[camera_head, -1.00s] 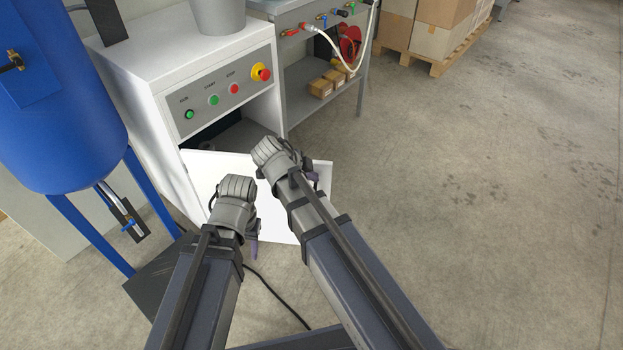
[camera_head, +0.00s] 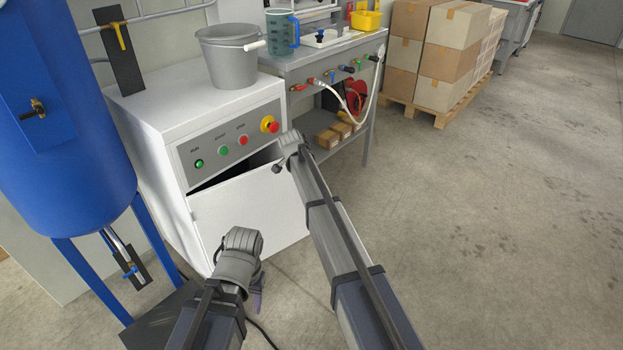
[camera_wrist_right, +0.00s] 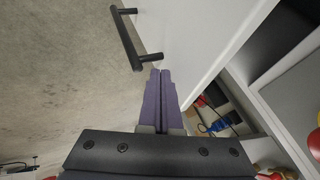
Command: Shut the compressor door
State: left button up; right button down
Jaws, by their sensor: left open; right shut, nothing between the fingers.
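The compressor is the white cabinet (camera_head: 150,115) with a control panel at the left of the head view. Its white door (camera_head: 245,212) stands partly open, with a dark wedge-shaped gap above its top edge. In the right wrist view the door (camera_wrist_right: 190,35) carries a black bar handle (camera_wrist_right: 128,40) on its outer face. My right gripper (camera_wrist_right: 161,72) is shut and empty, its purple fingertips close to the door face; I cannot tell if they touch. In the head view its fingers are hidden behind the wrist. My left gripper (camera_head: 257,298) is open and empty, low in front of the door.
A blue tank (camera_head: 65,120) on legs stands left of the cabinet. A grey bucket (camera_head: 228,55) sits on top of the cabinet. A grey workbench (camera_head: 375,65) with hoses and small boxes adjoins it at right. The concrete floor (camera_head: 500,210) at right is clear.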

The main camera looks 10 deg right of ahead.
jog(key=shift+w+a, duration=0.4)
jog(key=shift+w, duration=0.4)
jog(key=shift+w+a, duration=0.35)
jog(key=shift+w, duration=0.45)
jog(key=shift+w+a, duration=0.4)
jog(key=shift+w, duration=0.4)
jog(key=shift+s+d, duration=0.1)
